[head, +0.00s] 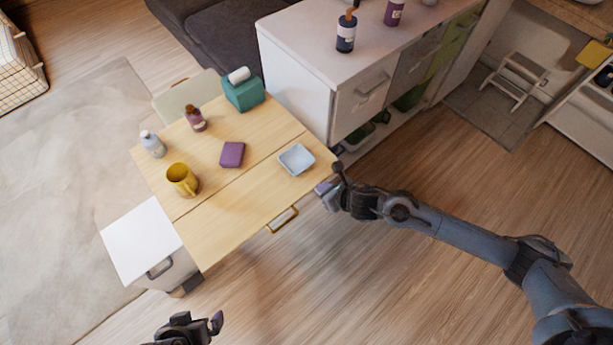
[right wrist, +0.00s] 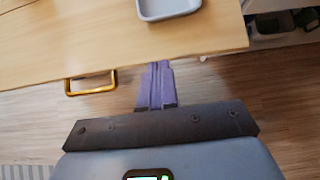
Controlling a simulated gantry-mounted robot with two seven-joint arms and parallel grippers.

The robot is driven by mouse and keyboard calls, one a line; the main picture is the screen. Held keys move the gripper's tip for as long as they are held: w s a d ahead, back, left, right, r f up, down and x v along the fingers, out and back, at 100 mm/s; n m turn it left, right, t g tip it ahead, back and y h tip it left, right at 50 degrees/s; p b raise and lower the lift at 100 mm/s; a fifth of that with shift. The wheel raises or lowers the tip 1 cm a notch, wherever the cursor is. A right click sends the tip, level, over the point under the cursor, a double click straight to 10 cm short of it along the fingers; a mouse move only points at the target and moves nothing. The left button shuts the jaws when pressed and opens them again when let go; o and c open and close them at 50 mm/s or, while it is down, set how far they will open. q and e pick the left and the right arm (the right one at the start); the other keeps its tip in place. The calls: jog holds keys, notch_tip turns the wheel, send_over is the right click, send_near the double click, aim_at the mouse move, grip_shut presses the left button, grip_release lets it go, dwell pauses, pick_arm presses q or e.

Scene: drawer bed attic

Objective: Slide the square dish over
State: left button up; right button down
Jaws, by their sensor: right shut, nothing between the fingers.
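The square dish (head: 296,159) is pale blue-grey and shallow. It sits upright near the right corner of the wooden table (head: 250,203). In the right wrist view the dish (right wrist: 168,10) shows at the top edge, partly cut off. My right gripper (head: 324,190) is just off the table's near right edge, apart from the dish. Its purple fingers (right wrist: 158,80) are shut with nothing between them. My left gripper (head: 212,325) is low in the head view, away from the table; its jaw state is unclear.
On the table stand a yellow mug (head: 181,179), a purple block (head: 232,154), a white bottle (head: 152,144), a dark bottle (head: 195,119) and a teal tissue box (head: 243,93). A gold drawer handle (head: 283,220) juts from the near edge. A white cabinet (head: 297,90) stands behind the dish.

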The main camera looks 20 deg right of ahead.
aim_at(300, 174)
jog(key=b+x, duration=0.1)
jog(key=x, duration=0.4)
jog(key=shift+f, duration=0.15)
jog(key=w, duration=0.1)
jog(key=w+a+b, duration=0.1)
jog(key=w, duration=0.1)
jog(key=shift+w+a, duration=0.2)
jog(key=shift+w, duration=0.3)
